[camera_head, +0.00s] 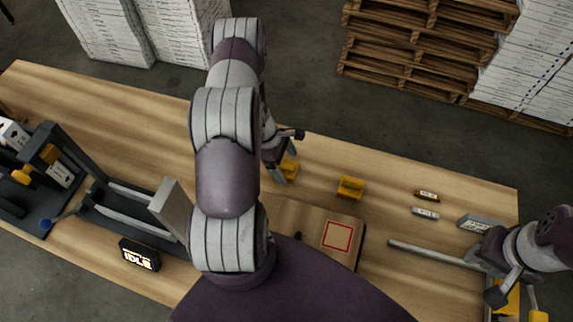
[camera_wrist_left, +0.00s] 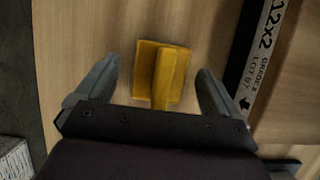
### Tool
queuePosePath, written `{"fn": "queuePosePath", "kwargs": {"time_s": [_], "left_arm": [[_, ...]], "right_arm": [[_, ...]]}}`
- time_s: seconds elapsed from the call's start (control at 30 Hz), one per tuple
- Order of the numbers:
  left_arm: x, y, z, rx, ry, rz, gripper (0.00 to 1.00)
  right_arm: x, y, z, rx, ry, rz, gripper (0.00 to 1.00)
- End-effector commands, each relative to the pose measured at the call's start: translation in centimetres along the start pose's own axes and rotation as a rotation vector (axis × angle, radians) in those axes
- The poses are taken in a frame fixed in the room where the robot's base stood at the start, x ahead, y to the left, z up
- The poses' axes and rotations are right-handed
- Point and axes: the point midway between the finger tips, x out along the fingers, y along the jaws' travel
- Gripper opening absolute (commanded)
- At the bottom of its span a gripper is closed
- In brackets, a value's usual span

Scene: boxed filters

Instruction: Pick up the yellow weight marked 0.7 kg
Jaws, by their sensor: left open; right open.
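A yellow weight (camera_head: 290,168) stands on the wooden table beneath my left gripper (camera_head: 284,163), partly hidden by it. In the left wrist view the yellow weight (camera_wrist_left: 162,68) lies between the two spread fingers of my left gripper (camera_wrist_left: 158,88), with visible gaps on both sides. A second yellow weight (camera_head: 351,187) stands on the table to the right. No mass marking is readable on either one. My right gripper (camera_head: 515,289) is open at the right edge, near further yellow pieces (camera_head: 510,301) that it partly covers.
A board with a red square (camera_head: 338,235) lies in front of the second weight. Small labelled pieces (camera_head: 427,195) and a grey rod (camera_head: 430,253) lie to the right. A dark rig and an IDLE display (camera_head: 139,254) stand left. A dark-edged label strip (camera_wrist_left: 262,45) lies right of the left gripper.

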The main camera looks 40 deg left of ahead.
Motion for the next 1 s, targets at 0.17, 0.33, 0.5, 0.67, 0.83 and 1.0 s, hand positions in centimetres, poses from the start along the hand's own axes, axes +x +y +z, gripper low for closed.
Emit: {"fn": "queuePosePath", "kwargs": {"time_s": [0.17, 0.33, 0.5, 0.67, 0.83, 1.0], "left_arm": [[2.2, -0.2, 0.3, 0.001, 0.000, -0.002, 0.96], [2.7, -0.3, 0.2, 0.001, 0.001, -0.003, 0.96], [2.6, -0.3, 0.2, 0.001, 0.000, -0.003, 0.57], [2.6, -0.2, 0.2, 0.001, 0.001, -0.002, 0.08], [2.4, -0.1, 0.2, 0.002, 0.001, 0.001, 0.08], [2.0, -0.1, 0.3, 0.002, 0.000, 0.002, 0.08]], "right_arm": [[-1.3, 0.0, -0.2, 0.000, 0.001, 0.000, 0.43], [-1.1, 0.0, -0.1, 0.000, 0.000, 0.000, 0.43], [-1.2, 0.0, -0.1, 0.000, 0.000, 0.000, 0.43], [-1.2, 0.0, -0.1, 0.000, 0.001, 0.000, 0.43], [-1.2, 0.0, -0.1, 0.000, 0.000, 0.000, 0.43], [-0.9, 0.0, -0.1, 0.000, 0.000, 0.000, 0.43]]}}
